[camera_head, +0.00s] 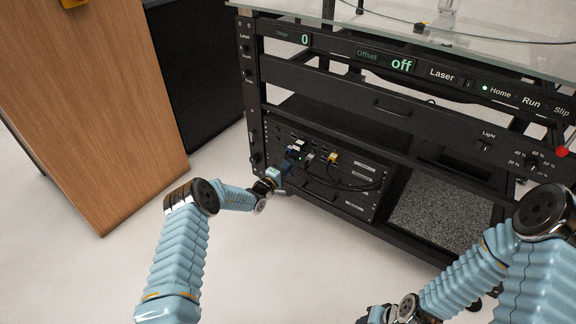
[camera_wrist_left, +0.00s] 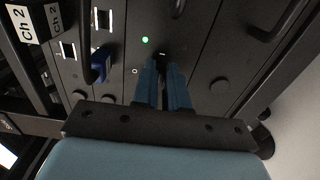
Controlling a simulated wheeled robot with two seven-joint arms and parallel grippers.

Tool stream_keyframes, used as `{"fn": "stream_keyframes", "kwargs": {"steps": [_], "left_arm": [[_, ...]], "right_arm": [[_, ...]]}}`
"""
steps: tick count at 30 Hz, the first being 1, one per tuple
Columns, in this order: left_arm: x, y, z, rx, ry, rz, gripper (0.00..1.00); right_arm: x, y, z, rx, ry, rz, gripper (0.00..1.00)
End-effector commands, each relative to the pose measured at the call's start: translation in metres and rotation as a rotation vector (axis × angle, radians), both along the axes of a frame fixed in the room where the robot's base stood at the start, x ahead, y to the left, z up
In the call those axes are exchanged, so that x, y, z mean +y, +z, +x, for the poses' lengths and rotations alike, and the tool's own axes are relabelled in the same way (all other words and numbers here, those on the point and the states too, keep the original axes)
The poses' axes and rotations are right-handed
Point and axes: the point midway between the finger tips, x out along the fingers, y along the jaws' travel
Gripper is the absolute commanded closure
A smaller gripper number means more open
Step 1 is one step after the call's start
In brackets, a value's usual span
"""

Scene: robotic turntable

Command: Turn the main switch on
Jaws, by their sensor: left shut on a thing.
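The main switch (camera_wrist_left: 162,54) is a small dark part on the black lower panel, mostly hidden by my fingertips in the left wrist view. A lit green light (camera_wrist_left: 145,40) sits beside it, and a small "o" mark shows near the fingers. My left gripper (camera_wrist_left: 163,78) is shut on the switch, its two blue fingers close together. In the head view the left gripper (camera_head: 284,168) is at the left part of the rack's lower panel (camera_head: 345,203). My right arm is at the lower right; its gripper is too cut off to judge.
A blue plug (camera_wrist_left: 101,62) shows in the wrist view. The upper rack has an "off" display (camera_head: 401,64) and a red button (camera_head: 561,152). A wooden cabinet (camera_head: 95,100) stands left; floor between is free.

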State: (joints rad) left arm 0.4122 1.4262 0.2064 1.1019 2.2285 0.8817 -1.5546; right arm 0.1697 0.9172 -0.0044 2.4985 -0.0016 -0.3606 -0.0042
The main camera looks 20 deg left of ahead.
Motion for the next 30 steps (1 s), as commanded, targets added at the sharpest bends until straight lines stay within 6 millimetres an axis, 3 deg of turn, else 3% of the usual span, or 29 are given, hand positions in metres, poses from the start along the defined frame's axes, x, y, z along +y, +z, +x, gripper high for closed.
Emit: {"fn": "stream_keyframes", "kwargs": {"steps": [17, 18, 22, 30], "left_arm": [[-0.0002, -0.0015, -0.0003, -0.009, -0.001, 0.03, 1.0], [-0.0001, -0.0016, -0.0003, -0.009, -0.001, 0.03, 0.83], [-0.0001, -0.0013, -0.0003, -0.009, 0.0, 0.029, 0.63], [0.0001, -0.0007, -0.0004, -0.009, 0.0, 0.029, 0.62]], "right_arm": [[-0.0001, 0.0005, 0.0001, 0.0, 0.0, 0.0, 0.64], [-0.0001, 0.0005, 0.0001, 0.0, 0.0, 0.0, 0.64], [-0.0001, 0.0005, 0.0001, 0.0, 0.0, 0.0, 0.64], [-0.0001, 0.0008, 0.0001, 0.0, 0.0, 0.0, 0.64]]}}
